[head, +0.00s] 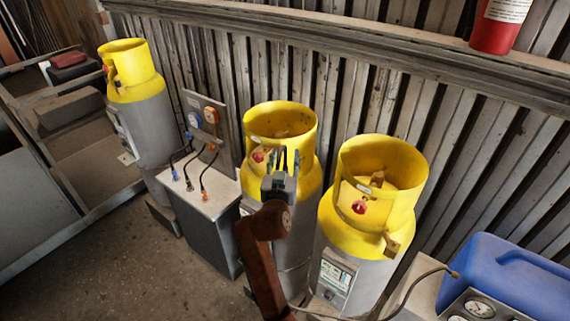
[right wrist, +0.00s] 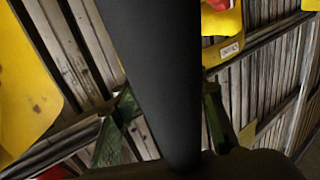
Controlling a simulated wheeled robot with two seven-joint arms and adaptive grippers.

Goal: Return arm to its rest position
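My right arm (head: 262,250) is reddish brown and rises from the bottom middle of the head view. Its right gripper (head: 284,160) is raised in front of the middle yellow-topped cylinder (head: 282,120), with its fingers pointing up and apart. I see nothing held between them in the head view. In the right wrist view two greenish fingers stand wide apart on either side of a smooth dark shape (right wrist: 165,70). I cannot tell what that shape is; it hides the middle of that view. My left arm and left gripper are not in view.
A yellow-topped cylinder (head: 372,190) stands close on the right, another (head: 135,100) at the far left. A grey box with hoses (head: 205,205) stands between. A blue case with gauges (head: 510,275) is at lower right. The ribbed wall (head: 470,130) is behind. Floor shows at lower left.

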